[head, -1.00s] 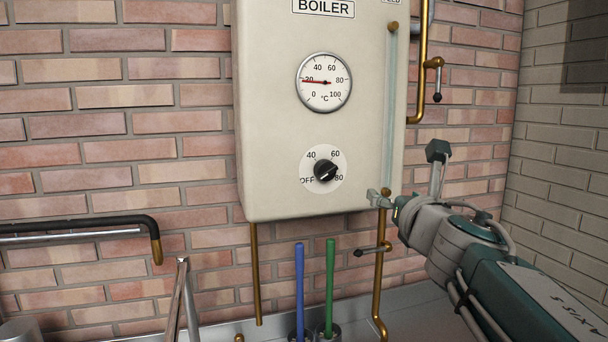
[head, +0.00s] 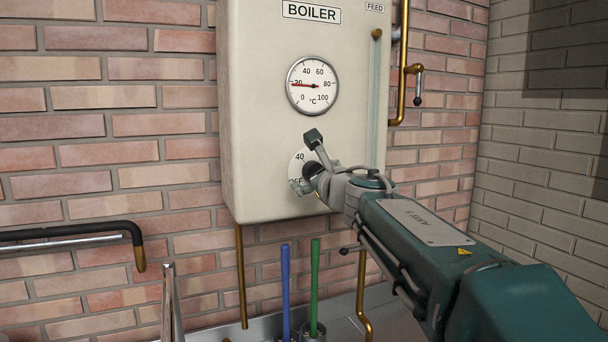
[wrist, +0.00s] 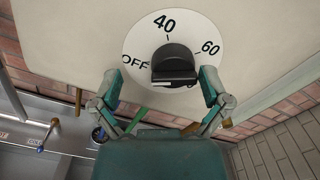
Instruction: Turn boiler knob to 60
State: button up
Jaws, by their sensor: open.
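The black boiler knob (wrist: 174,64) sits on a round white dial (wrist: 140,45) with OFF, 40 and 60 showing in the wrist view; the 80 mark is not visible. In the head view the dial (head: 297,160) is mostly hidden behind my gripper (head: 308,172). My gripper (wrist: 160,84) is open, with one finger on each side of the knob in the wrist view; I cannot tell whether either touches it. The knob's pointer direction is unclear now. The cream boiler (head: 255,150) carries a thermometer (head: 313,86) with its red needle near 20.
A vertical sight tube (head: 373,110) and brass pipes (head: 403,70) run at the boiler's right side. Below stand a blue rod (head: 285,290) and a green rod (head: 315,280). A black-sleeved pipe (head: 80,229) is at the left.

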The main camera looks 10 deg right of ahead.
jog(key=shift+w+a, duration=0.1)
jog(key=shift+w, duration=0.35)
jog(key=shift+w+d, duration=0.15)
jog(key=shift+d, duration=1.05)
jog(key=c, duration=0.5)
jog(key=shift+a, duration=0.55)
jog(key=c, duration=0.7)
jog(key=shift+o, duration=0.2)
jog(key=shift+d, duration=0.1)
